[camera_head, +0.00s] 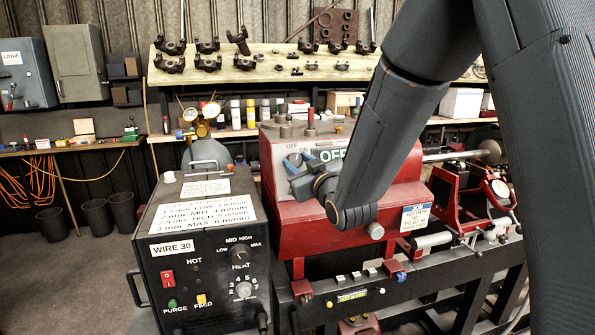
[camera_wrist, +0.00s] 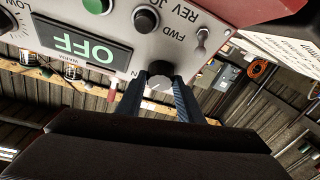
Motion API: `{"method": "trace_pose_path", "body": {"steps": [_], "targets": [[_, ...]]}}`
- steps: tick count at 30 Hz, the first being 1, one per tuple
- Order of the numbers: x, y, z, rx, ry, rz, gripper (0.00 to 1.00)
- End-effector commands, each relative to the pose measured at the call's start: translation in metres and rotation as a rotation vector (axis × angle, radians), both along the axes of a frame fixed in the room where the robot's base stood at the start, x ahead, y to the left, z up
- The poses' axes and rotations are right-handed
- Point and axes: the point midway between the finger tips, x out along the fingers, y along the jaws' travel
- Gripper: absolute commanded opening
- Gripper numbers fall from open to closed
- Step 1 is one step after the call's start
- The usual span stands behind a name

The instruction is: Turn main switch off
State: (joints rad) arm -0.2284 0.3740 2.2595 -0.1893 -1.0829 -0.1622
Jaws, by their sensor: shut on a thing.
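In the head view, OFF and ON marks stand above the knob (camera_head: 294,160). My gripper (camera_wrist: 159,92) is shut on it, with one blue finger on each side; the fingers also show at the panel in the head view (camera_head: 301,168). A dark display (camera_wrist: 80,45) beside the knob shows OFF in green letters. The knob's exact pointing is hard to tell.
A black welder box (camera_head: 205,255) labelled WIRE 30 stands close at the left front. A grey wall box (camera_head: 25,75) marked LATHE hangs at the far left. A wooden shelf (camera_head: 270,65) with metal parts runs behind. The floor at front left is clear.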

Motion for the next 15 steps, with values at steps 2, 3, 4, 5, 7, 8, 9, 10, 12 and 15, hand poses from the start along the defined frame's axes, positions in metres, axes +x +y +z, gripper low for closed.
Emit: {"method": "trace_pose_path", "body": {"steps": [2, 3, 4, 5, 7, 8, 9, 10, 12, 15], "targets": [[0.0012, -0.0021, -0.0007, -0.059, -0.020, 0.025, 0.11], [0.0011, -0.0021, -0.0008, -0.090, -0.027, 0.039, 0.11], [0.0012, -0.0020, -0.0008, -0.111, -0.033, 0.049, 0.11], [0.0012, -0.0023, -0.0006, -0.132, -0.039, 0.058, 0.11], [0.0012, -0.0027, -0.0002, -0.177, -0.051, 0.078, 0.11], [0.0012, -0.0026, 0.0001, -0.196, -0.057, 0.087, 0.11], [0.0012, -0.0024, 0.0004, -0.217, -0.064, 0.097, 0.11], [0.0013, -0.0024, 0.0004, -0.233, -0.068, 0.104, 0.11], [0.0014, -0.0027, 0.0004, -0.267, -0.077, 0.120, 0.11], [0.0016, -0.0029, 0.0012, -0.304, -0.088, 0.135, 0.11]]}}
